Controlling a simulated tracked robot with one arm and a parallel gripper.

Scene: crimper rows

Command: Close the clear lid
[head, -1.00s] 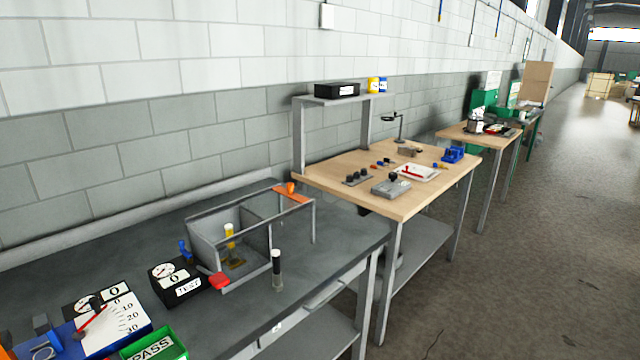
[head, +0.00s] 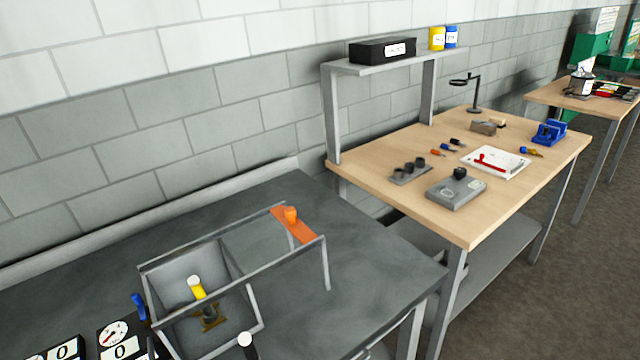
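A grey open-topped box (head: 240,312) stands on the dark bench at the lower left in the head view. A yellow cylinder with a white top (head: 196,287) is inside it, on a brass-coloured base. Rails run from the box to the right, past its right wall, to a thin post. An orange strip with an orange knob (head: 291,216) lies across their right end. The clear lid's pane is hard to make out; the orange strip appears to be its handle end, away from the box. My gripper is not in view.
Dials (head: 113,333) and a white-topped black post (head: 247,345) are near the box at the bottom edge. A wooden table (head: 400,190) with small tools and a shelf (head: 390,64) stands to the right. The dark bench (head: 370,260) is bare right of the rails.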

